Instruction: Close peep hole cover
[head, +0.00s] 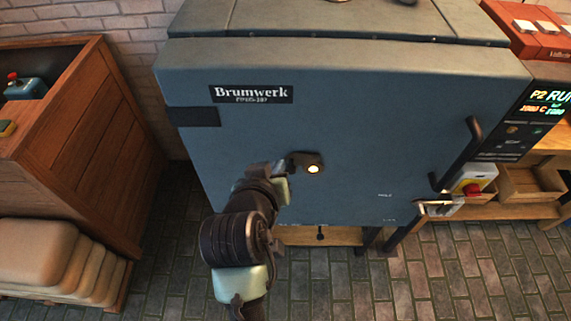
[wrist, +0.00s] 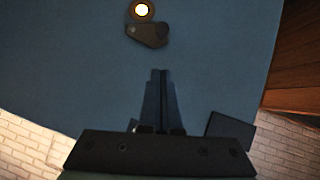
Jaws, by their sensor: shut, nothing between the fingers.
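The blue kiln door (head: 400,130) fills the middle of the head view. Its round peep hole (head: 313,169) glows warm yellow and is uncovered. In the wrist view the glowing hole (wrist: 142,10) is at the top edge. The dark, teardrop-shaped cover (wrist: 147,34) sits just below it in that view, swung aside from the opening. My gripper (wrist: 160,72) is shut and empty, its fingers pointing up the picture toward the cover, with a gap in the picture between tips and cover. In the head view my arm partly hides the area left of the hole.
A door handle (head: 459,152) and a latch (head: 436,205) are at the door's right, beside a lit control panel (head: 529,115). A wooden cabinet (head: 85,110) stands left, with stacked sacks (head: 45,255) below. The door face right of the hole is mostly clear.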

